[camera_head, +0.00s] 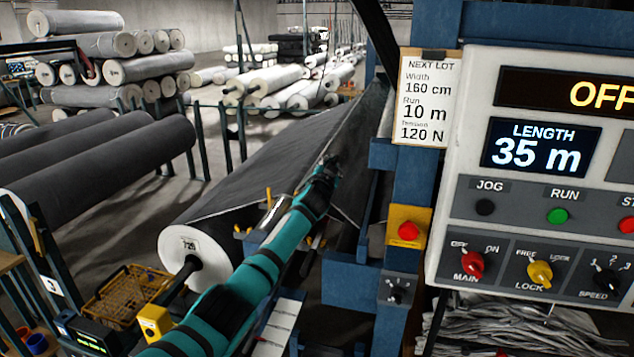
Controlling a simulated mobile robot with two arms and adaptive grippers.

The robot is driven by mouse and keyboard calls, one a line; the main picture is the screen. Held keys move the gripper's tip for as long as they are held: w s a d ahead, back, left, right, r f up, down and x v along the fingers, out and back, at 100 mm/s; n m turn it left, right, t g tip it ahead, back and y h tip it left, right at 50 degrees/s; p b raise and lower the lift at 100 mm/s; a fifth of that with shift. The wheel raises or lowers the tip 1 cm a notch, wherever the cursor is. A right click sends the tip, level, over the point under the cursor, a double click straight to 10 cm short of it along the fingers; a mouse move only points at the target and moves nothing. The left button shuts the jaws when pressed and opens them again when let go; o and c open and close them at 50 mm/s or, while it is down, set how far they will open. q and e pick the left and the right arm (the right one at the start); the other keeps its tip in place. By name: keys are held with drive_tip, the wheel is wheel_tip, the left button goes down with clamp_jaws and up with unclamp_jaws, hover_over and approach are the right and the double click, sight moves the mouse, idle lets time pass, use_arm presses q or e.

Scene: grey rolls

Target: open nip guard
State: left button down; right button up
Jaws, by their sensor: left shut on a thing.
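My left gripper (331,165) is at the end of my teal arm, at the middle of the view. It is shut at the near edge of a dark, tilted panel (366,113) that looks like the nip guard, in front of the blue machine frame. The fingertips are small and dark, so the exact grip point is hard to see. A large dark fabric roll (222,222) with a white core end lies left of the arm; its sheet runs up toward the panel. My right gripper is not in view.
The control panel (470,210) at the right reads OFF and 35 m. A red button on a yellow box (408,231) sits on the blue post (415,185). A yellow basket (125,296) stands at lower left. Dark rolls (110,165) fill the left side.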

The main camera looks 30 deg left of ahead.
use_arm(q)
drive_tip(key=w+d+r+m, duration=0.1)
drive_tip(key=d+r+m, duration=0.1)
drive_tip(key=d+m, duration=0.2)
drive_tip(key=w+d+r+m, duration=0.1)
drive_tip(key=d+r+m, duration=0.1)
drive_tip(key=d+m, duration=0.3)
drive_tip(key=d, duration=0.2)
drive_tip(key=shift+w+d+m, duration=0.3)
drive_tip(key=shift+w+d, duration=0.05)
drive_tip(key=shift+w, duration=0.05)
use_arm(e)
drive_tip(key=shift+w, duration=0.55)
use_arm(q)
drive_tip(key=c, duration=1.3)
unclamp_jaws()
drive_tip(key=shift+w+f, duration=0.1)
drive_tip(key=shift+c, duration=0.2)
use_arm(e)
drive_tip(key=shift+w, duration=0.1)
use_arm(q)
drive_tip(key=shift+f, duration=0.1)
